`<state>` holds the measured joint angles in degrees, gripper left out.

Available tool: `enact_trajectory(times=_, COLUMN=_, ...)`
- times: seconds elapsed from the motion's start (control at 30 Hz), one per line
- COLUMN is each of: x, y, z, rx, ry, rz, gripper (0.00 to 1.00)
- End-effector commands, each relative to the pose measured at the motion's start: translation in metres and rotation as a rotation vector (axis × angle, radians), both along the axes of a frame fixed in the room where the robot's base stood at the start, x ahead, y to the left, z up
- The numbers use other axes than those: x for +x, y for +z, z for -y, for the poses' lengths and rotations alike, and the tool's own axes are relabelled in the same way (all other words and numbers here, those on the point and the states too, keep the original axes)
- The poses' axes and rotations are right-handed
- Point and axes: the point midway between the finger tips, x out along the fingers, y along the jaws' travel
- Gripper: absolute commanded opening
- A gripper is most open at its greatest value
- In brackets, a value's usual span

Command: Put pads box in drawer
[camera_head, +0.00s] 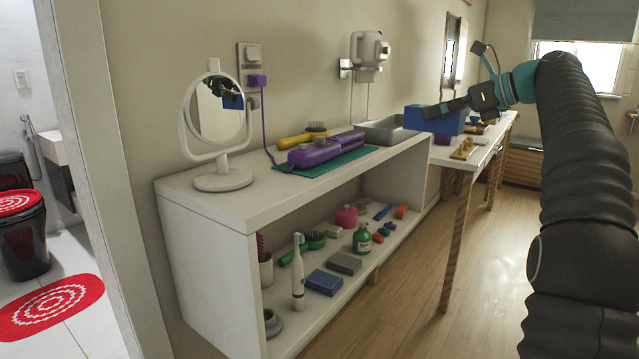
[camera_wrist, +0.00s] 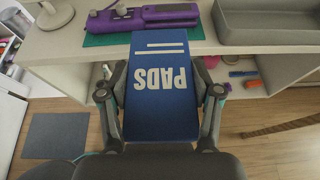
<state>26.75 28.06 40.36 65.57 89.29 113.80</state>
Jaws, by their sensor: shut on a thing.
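The pads box is blue with white "PADS" lettering and shows large in the wrist view (camera_wrist: 162,85). My gripper (camera_wrist: 160,95) is shut on it, with one finger along each side. In the head view the blue box (camera_head: 432,119) is held up at the front right of the white shelf unit, near the grey tray, and my gripper (camera_head: 455,106) reaches it from the right. The box appears above the floor in front of the unit's top edge. I cannot make out a drawer in either view.
The white shelf unit (camera_head: 240,206) carries a round mirror (camera_head: 222,180), a purple hair straightener (camera_head: 325,148) on a green mat and a grey tray (camera_head: 385,130). Its lower shelf holds several small items, including a green bottle (camera_head: 362,240). The wooden floor (camera_head: 480,300) in front is clear.

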Motion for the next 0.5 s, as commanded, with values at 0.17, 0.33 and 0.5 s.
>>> enact_trajectory(times=0.17, x=-0.004, y=-0.009, z=-0.001, rx=-0.002, ry=-0.013, rz=-0.001, gripper=0.22)
enact_trajectory(times=0.33, x=-0.008, y=-0.029, z=-0.004, rx=0.0, ry=-0.038, rz=-0.003, gripper=0.22)
enact_trajectory(times=0.5, x=-0.013, y=-0.059, z=-0.01, rx=0.0, ry=-0.076, rz=-0.004, gripper=0.22)
